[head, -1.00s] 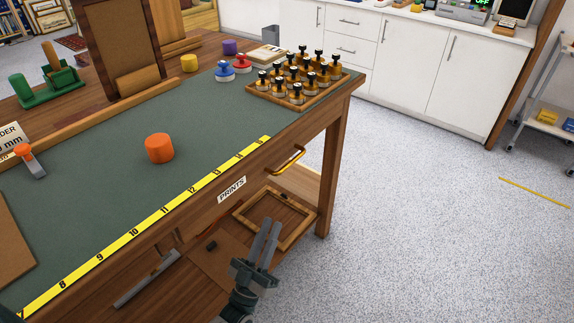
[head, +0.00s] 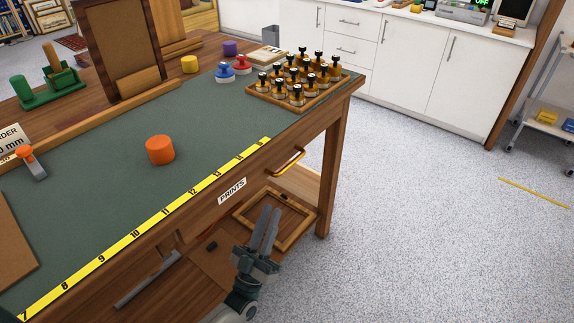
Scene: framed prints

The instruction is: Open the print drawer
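The print drawer (head: 213,211) is in the front of the workbench, marked with a white PRINTS label (head: 232,191). Its front looks flush with the bench. Its brass bar handle (head: 287,162) is near the right end of the front. My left gripper (head: 270,212) points up toward the handle from below and in front of it, apart from it. Its two grey fingers stand slightly apart with nothing between them. My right gripper is out of the picture.
A lower shelf (head: 210,262) under the drawer holds a wooden frame (head: 275,217). The green bench top (head: 110,190) carries an orange cylinder (head: 160,150) and a tray of bottles (head: 300,92).

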